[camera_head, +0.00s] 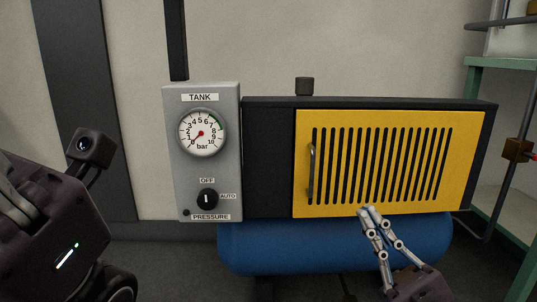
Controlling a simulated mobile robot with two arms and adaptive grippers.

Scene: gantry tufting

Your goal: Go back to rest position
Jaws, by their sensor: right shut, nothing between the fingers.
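My right gripper (371,211) is at the lower middle right, in front of the lower edge of the yellow slatted panel (303,190). Its fingers are together and hold nothing. I cannot tell whether the fingertips touch the panel. My left arm (50,225) shows at the left edge; its gripper fingers are not in view.
A grey control box (231,180) carries a tank gauge (202,133) and a black pressure knob (207,199). The panel has a vertical handle (311,174). A blue tank (270,248) lies below. A green frame (500,63) stands at right.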

